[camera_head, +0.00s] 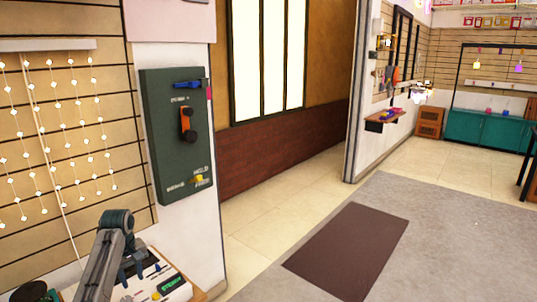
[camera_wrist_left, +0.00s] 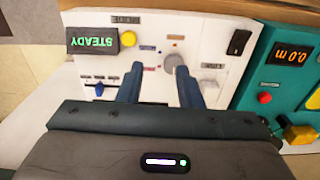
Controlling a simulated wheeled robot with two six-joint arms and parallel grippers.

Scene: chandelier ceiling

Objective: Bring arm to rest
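My left arm comes in at the lower left of the head view. Its gripper (camera_head: 131,270) is over a white control panel (camera_head: 165,268). In the left wrist view, the two blue fingers of the gripper (camera_wrist_left: 159,80) stand apart with nothing between them, over the white panel (camera_wrist_left: 215,62). The panel has a green "STEADY" display (camera_wrist_left: 92,41), a yellow button (camera_wrist_left: 128,38), a grey round knob (camera_wrist_left: 175,63) near the right fingertip and a blue slider (camera_wrist_left: 99,89). I cannot tell whether the fingers touch the panel. My right gripper is not in view.
A teal box (camera_wrist_left: 285,75) reading "0.0 m" stands beside the panel. A dark green wall box (camera_head: 178,135) with an orange-and-black lever (camera_head: 187,122) hangs above right of the arm. Strings of white lights (camera_head: 65,140) hang left. Open floor with a brown mat (camera_head: 348,250) lies right.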

